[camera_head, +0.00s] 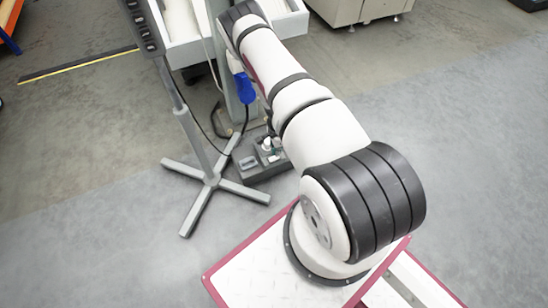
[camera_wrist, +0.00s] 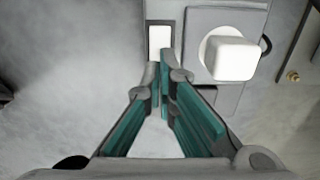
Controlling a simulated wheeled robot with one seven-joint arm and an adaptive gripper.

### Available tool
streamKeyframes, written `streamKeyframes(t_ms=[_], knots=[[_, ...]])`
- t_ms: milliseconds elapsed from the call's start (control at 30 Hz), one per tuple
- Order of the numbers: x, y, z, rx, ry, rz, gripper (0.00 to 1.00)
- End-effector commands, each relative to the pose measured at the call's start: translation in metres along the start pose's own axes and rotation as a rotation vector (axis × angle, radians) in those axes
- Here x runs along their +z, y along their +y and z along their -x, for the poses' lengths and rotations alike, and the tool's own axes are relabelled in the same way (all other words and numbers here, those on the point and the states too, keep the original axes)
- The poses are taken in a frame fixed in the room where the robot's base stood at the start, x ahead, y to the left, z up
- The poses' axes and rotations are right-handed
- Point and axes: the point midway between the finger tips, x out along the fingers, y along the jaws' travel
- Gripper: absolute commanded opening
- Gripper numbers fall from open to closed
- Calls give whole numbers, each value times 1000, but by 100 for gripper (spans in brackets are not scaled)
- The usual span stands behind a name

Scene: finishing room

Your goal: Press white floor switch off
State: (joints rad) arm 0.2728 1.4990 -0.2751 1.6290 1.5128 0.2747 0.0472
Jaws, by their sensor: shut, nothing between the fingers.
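In the wrist view my gripper (camera_wrist: 163,72) is shut and empty, its teal-padded fingers meeting at the tips. Just beyond the tips is a small white rectangular piece (camera_wrist: 160,40) in a grey frame. To the right, a larger raised white block (camera_wrist: 234,58) sits on a grey plate; the tips are left of it. I cannot tell which of these is the white floor switch, or whether the tips touch anything. In the head view a low grey box (camera_head: 258,168) with small light-coloured parts stands on the floor.
A grey stand with a cross-shaped foot (camera_head: 211,181) is left of the box. A blue connector (camera_head: 245,88) and dark cables hang close by. A white cabinet (camera_head: 352,8) stands at the back. Open floor (camera_head: 475,150) lies to the right.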

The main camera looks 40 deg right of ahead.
Motion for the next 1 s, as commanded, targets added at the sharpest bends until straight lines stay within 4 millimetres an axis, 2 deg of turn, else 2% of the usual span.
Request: streamKeyframes(t_ms=[1000], knots=[[0,0,-8,0,0,0,0]])
